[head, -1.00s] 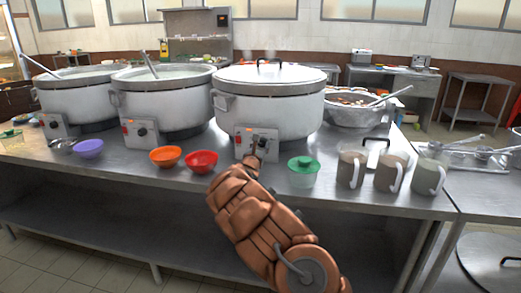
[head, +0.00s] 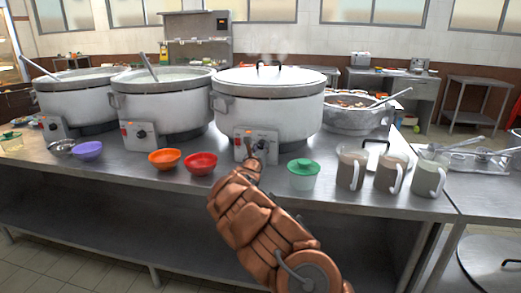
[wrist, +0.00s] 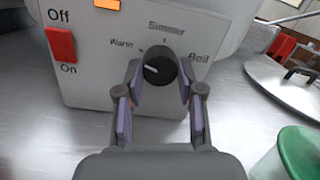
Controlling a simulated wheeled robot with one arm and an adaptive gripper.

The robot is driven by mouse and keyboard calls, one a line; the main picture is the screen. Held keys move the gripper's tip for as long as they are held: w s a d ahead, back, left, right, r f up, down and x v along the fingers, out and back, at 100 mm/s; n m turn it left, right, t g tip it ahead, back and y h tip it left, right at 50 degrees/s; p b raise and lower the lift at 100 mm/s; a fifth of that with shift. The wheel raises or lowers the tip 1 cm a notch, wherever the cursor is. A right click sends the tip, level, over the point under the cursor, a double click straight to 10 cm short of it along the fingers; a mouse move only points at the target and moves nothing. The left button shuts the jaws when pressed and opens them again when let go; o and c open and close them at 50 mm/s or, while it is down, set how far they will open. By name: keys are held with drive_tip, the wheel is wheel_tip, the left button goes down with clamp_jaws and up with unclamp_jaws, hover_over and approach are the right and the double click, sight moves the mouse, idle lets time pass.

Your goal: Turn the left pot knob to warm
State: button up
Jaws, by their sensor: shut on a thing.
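Three white stockpots stand in a row in the head view: a left pot (head: 75,103), a middle pot (head: 165,107) and a lidded pot (head: 268,117) on the right. My gripper (head: 254,160) is at the lidded pot's control box, not at the leftmost pot's box (head: 53,129). In the wrist view my gripper (wrist: 157,92) has its fingers on both sides of the black knob (wrist: 160,68), shut on it. The knob's white mark points left, near the Warm label (wrist: 121,43) and slightly below its tick. Simmer is at top, Boil (wrist: 199,57) at right.
A red Off/On switch (wrist: 60,44) and an orange light (wrist: 106,4) are on the box.

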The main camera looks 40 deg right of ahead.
drive_tip(key=o, duration=1.1)
drive_tip(key=shift+o, duration=0.2)
drive_tip(key=shift+a, duration=0.1)
drive_tip(key=shift+v, duration=5.95)
drive_tip(key=shift+s, duration=0.1)
